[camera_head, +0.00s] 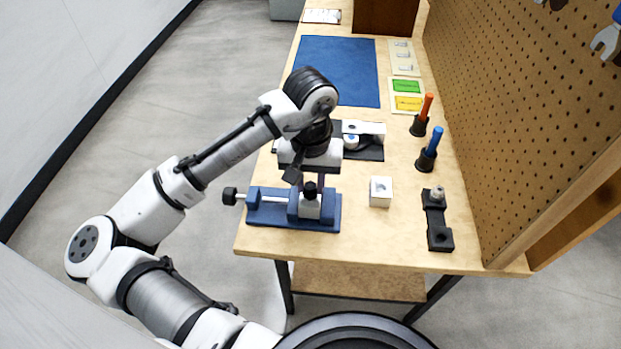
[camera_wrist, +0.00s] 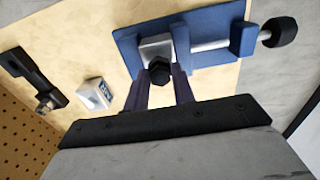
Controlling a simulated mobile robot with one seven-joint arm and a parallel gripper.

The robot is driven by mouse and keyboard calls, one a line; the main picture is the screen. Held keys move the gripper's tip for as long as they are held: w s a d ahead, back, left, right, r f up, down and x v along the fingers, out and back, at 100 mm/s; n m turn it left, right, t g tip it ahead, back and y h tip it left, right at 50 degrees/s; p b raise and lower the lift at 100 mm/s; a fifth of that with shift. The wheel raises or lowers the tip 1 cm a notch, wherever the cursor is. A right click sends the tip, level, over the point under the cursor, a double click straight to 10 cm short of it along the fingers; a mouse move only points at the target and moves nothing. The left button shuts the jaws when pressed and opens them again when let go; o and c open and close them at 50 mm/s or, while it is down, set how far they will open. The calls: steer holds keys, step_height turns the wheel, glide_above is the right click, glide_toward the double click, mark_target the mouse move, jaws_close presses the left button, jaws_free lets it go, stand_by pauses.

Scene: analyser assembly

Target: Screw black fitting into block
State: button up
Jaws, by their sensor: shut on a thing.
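The black fitting (camera_head: 310,187) sits at the top of the pale block (camera_head: 309,209), apparently upright; the wrist view shows the fitting's dark hexagonal head (camera_wrist: 159,71) over the block (camera_wrist: 155,49). I cannot tell how deep it sits in the block. The block is held between the jaws of a blue vise (camera_head: 265,215) near the table's front left edge, also in the wrist view (camera_wrist: 208,35). My gripper (camera_head: 311,182) points down from above, its purple fingers on either side of the fitting. It is shut on the fitting, also in the wrist view (camera_wrist: 160,82); the contact itself is hard to see.
A small white box (camera_head: 381,192) stands right of the vise. A dark bracket with a metal fitting (camera_head: 437,222) lies farther right. Orange and blue-handled tools (camera_head: 428,150) stand in holders near the pegboard (camera_head: 530,110). A dark plate (camera_head: 368,150) lies behind my gripper.

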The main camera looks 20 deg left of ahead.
steer(key=shift+f, duration=0.2)
stand_by(0.5)
steer(key=m, duration=0.4)
stand_by(0.3)
steer(key=m, duration=0.3)
steer(key=shift+m+b, duration=0.3)
steer(key=shift+b, duration=0.05)
steer(key=shift+m, duration=0.4)
steer(key=m, duration=0.3)
steer(key=shift+m, duration=0.3)
